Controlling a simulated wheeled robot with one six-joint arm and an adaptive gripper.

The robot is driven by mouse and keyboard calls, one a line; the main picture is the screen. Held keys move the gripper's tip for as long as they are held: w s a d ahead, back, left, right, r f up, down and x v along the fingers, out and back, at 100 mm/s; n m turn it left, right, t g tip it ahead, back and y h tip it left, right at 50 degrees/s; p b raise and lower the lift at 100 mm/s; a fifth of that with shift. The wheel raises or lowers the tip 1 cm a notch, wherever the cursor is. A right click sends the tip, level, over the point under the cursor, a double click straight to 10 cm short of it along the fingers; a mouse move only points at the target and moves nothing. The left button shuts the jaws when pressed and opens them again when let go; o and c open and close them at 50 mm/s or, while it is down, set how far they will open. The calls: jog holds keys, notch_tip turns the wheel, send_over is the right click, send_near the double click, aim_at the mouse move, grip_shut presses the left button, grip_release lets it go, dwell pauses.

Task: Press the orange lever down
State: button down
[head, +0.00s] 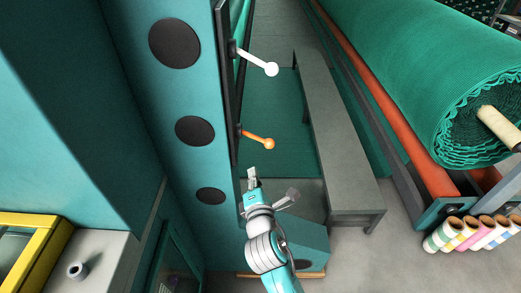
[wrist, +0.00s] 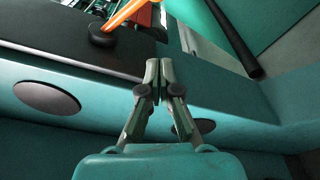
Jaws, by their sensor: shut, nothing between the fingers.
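The orange lever (head: 257,139) sticks out to the right from a dark strip on the edge of the teal machine panel in the head view. It slopes slightly down to a round orange knob. In the wrist view, part of the orange lever (wrist: 124,14) shows at the top, by its dark round pivot; its knob is out of frame. My gripper (head: 252,173) is below and slightly left of the knob in the head view, apart from it. In the wrist view my gripper (wrist: 160,66) is shut and empty, with its fingertips together.
A white lever (head: 258,62) sits above the orange one on the same dark strip. The teal panel (head: 190,85) with black discs stands close on the left. A grey bench (head: 335,130) and a large green netting roll (head: 430,75) are to the right.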

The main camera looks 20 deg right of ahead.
aim_at(257, 139)
jog(key=w+d, duration=0.4)
jog(key=w, duration=0.4)
jog(key=shift+d+r, duration=0.35)
jog(key=shift+r, duration=0.1)
dwell(0.3)
dwell(0.4)
